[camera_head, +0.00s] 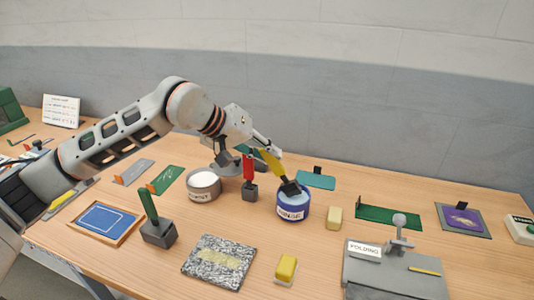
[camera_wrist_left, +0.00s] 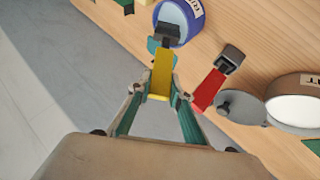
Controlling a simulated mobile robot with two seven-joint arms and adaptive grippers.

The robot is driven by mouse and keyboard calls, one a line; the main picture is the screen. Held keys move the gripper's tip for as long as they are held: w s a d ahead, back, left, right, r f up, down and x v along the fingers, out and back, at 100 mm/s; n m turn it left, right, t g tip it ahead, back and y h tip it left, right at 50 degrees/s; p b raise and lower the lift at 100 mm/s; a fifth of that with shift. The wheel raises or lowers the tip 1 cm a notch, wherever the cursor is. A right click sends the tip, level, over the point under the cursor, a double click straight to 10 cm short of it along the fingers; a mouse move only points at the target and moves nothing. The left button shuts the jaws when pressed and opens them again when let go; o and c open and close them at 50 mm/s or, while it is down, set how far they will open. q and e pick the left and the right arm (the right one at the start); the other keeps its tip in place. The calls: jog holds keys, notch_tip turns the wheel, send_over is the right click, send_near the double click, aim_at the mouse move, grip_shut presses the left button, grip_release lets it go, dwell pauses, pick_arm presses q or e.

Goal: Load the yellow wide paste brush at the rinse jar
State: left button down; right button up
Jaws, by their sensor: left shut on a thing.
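The yellow wide paste brush (camera_head: 271,164) is held tilted in my left gripper (camera_head: 264,149), whose fingers are shut on its handle. Its dark head (camera_head: 290,188) points down at the mouth of the blue rinse jar (camera_head: 292,211), overlapping the rim. I cannot tell how deep it sits. In the left wrist view the yellow handle (camera_wrist_left: 161,75) lies between the fingertips of my left gripper (camera_wrist_left: 158,92). The dark head lies over the blue jar (camera_wrist_left: 187,32) there. My right gripper is not in view.
A red-handled brush (camera_head: 249,168) stands in a dark holder just left of the jar, beside a white-topped paste pot (camera_head: 203,186). A green-handled brush (camera_head: 148,205) stands further left. A grey folding press (camera_head: 395,272) is at front right.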

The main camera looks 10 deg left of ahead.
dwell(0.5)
pick_arm(q)
jog(key=shift+r+p, duration=1.15)
jog(key=shift+r, duration=0.95)
jog(key=shift+r+p, duration=0.7)
jog(key=shift+r, duration=0.65)
